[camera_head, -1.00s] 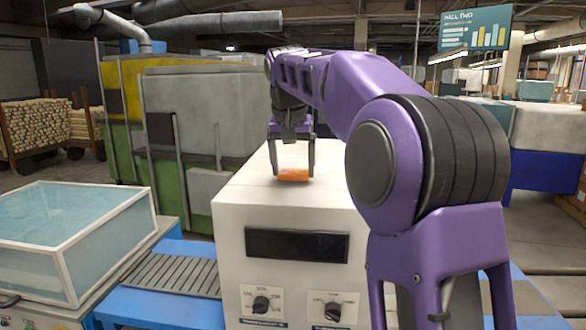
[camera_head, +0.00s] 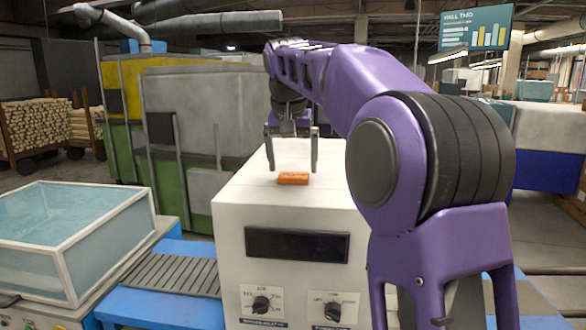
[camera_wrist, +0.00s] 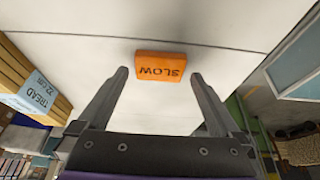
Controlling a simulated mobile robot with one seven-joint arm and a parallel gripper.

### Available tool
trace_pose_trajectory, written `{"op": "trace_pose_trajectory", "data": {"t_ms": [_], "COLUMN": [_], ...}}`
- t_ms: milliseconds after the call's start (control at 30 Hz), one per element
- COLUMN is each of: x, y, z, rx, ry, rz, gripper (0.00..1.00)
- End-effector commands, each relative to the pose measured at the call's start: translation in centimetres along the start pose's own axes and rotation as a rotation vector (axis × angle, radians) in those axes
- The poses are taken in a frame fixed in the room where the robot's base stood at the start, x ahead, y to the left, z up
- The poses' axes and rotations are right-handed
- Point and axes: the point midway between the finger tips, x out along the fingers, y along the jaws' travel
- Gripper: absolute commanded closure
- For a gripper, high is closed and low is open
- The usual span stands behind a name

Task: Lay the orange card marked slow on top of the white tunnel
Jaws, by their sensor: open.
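The orange card marked SLOW (camera_head: 293,179) lies flat on top of the white tunnel (camera_head: 235,205). In the wrist view the card (camera_wrist: 160,67) shows its dark lettering upside down, with white tunnel top (camera_wrist: 90,48) around it. My gripper (camera_head: 292,171) is open just above and behind the card. In the wrist view its two fingers (camera_wrist: 160,75) stand apart on either side, with the card beyond the tips and no finger visibly touching it.
A glass-sided box (camera_head: 80,230) stands at the left beside a roller conveyor (camera_head: 165,274) on a blue frame. A blue-labelled TREAD stack (camera_wrist: 38,95) is at the left of the wrist view. The tunnel top around the card is clear.

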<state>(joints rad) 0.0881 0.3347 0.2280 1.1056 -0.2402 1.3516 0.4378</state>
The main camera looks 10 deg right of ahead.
Motion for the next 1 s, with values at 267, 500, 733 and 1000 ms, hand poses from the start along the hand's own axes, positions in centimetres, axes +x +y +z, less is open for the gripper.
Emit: {"op": "trace_pose_trajectory", "data": {"t_ms": [267,500,733,1000], "x": [-6.3,-9.4,-10.1,-10.2], "y": [-0.1,0.0,0.0,0.0], "z": [-0.1,0.0,0.1,-0.2], "rx": [-0.001,0.0,0.0,-0.01], "ry": [0.004,0.001,-0.001,0.016], "rz": [-0.003,0.0,0.001,0.0], "gripper": [0.0,0.0,0.0,0.0]}}
